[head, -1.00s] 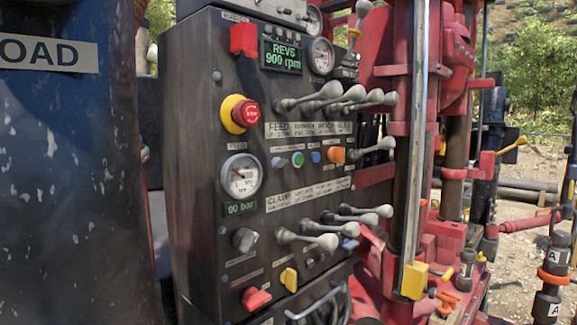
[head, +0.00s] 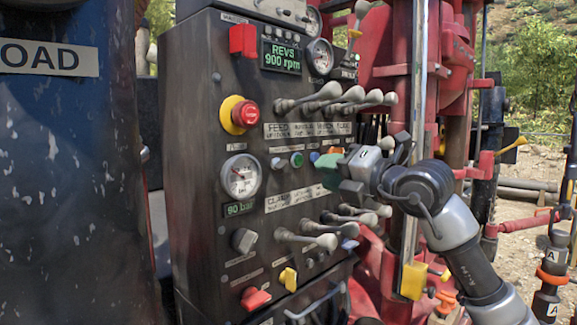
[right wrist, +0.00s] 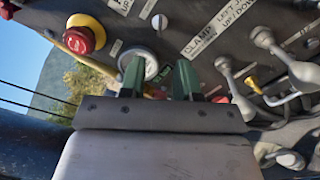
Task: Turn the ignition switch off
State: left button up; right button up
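The dark control panel (head: 205,120) fills the middle of the head view. Low on it are a grey knob (head: 243,240), a yellow switch (head: 288,278) and a red switch (head: 255,298). Their labels are too small to read, so I cannot tell which is the ignition switch. My right gripper (head: 328,171) is in front of the panel's right half, with green fingers near the row of small buttons. In the right wrist view the green fingers (right wrist: 159,80) are apart with nothing held between them. My left gripper is not in view.
Lever rows (head: 335,97) and (head: 320,238) stick out above and below my right gripper. A red emergency stop (head: 244,114) and a pressure gauge (head: 241,176) sit on the panel's left. A blue tank (head: 60,180) stands far left; a red mast (head: 455,90) stands right.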

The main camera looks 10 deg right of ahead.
aim_at(286, 165)
jog(key=p+x, duration=0.3)
jog(key=x, duration=0.6)
jog(key=shift+w+a+r+p, duration=0.1)
jog(key=shift+w+a+p, duration=0.15)
jog(key=shift+p, duration=0.1)
jog(key=shift+w+a, duration=0.25)
jog(key=shift+w, duration=0.2)
grip_shut()
